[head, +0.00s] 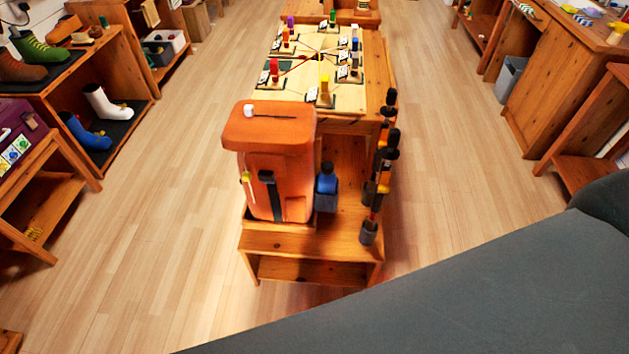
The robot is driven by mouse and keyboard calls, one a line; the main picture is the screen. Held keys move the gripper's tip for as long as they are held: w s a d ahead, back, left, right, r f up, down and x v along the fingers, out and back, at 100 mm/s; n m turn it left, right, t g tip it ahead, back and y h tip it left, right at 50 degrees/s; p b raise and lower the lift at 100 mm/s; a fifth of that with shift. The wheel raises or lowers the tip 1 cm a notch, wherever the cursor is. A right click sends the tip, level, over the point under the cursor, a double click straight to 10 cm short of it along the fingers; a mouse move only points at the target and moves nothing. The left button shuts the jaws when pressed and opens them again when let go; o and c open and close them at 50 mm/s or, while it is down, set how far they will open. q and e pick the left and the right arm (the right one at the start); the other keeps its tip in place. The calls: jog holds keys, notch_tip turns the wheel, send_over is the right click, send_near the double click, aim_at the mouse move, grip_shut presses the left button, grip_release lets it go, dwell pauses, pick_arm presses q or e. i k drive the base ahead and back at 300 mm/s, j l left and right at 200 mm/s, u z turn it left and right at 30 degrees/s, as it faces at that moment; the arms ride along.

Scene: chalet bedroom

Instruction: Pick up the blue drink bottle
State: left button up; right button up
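The blue drink bottle (327,180) stands upright at the right side of an orange backpack (270,165), seemingly in its grey-blue side pocket (326,203). The backpack stands on a low wooden bench (290,242) in the middle of the room. Only the upper part of the bottle shows, with a dark top. Neither of my grippers shows in the head view. A large dark grey part, probably one of my arm links, covers the lower right.
Ski poles (380,165) stand upright just right of the bottle. A wooden table with a game board (325,65) is behind the backpack. Shelves with boots (105,105) line the left, and cabinets (560,80) the right. The floor (165,240) is clear on the left.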

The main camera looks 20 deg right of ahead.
aim_at(328, 176)
jog(key=l+u, duration=0.35)
jog(key=l, duration=0.55)
jog(key=l+u, duration=0.15)
jog(key=l, duration=1.75)
